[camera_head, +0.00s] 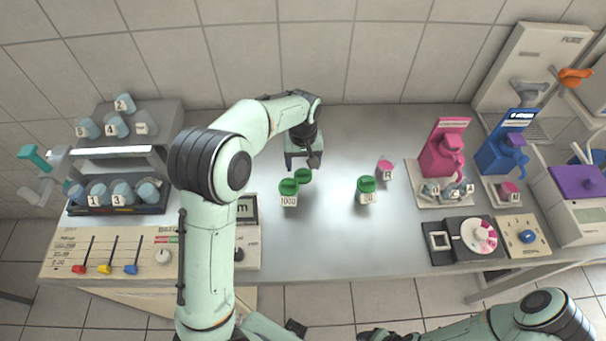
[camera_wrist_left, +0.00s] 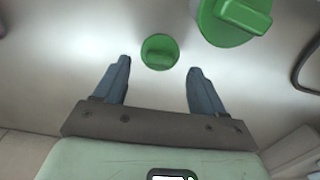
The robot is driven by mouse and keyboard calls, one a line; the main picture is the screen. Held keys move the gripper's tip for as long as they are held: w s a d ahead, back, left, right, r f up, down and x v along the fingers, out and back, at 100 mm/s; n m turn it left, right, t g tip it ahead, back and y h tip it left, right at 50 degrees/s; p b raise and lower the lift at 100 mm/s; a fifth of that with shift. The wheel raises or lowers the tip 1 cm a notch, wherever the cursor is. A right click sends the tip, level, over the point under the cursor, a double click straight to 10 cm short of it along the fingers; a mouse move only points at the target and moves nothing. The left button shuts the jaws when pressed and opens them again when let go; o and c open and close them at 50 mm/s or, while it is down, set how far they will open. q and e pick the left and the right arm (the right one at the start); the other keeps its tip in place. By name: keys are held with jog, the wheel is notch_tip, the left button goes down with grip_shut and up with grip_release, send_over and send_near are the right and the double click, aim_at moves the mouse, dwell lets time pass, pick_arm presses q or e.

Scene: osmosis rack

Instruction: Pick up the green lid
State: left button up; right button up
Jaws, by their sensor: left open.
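A small green lid (camera_head: 303,175) sits at the middle of the bench, just behind a white jar labelled 1000 that has its own green lid (camera_head: 288,186). Another green-lidded jar (camera_head: 367,186) stands further right. My left gripper (camera_head: 303,163) is open and empty, pointing down just behind the small lid. In the left wrist view, the small green lid (camera_wrist_left: 160,51) lies just beyond the gap between the open fingertips of my left gripper (camera_wrist_left: 158,66). A larger-looking green lid (camera_wrist_left: 235,20) is at the upper right there.
A pink-lidded jar (camera_head: 385,169) stands near the right green-lidded jar. Pink (camera_head: 444,150) and blue (camera_head: 503,143) dispensers are at the right. A rack with numbered grey-blue flasks (camera_head: 118,192) is at the left. The bench (camera_head: 330,240) is clear in front of the jars.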

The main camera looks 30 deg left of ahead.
aim_at(303, 172)
pick_arm(q)
notch_tip(303, 172, down, 3)
jog(key=shift+f, duration=0.2)
jog(key=c, duration=1.2)
jog(key=shift+r, duration=0.1)
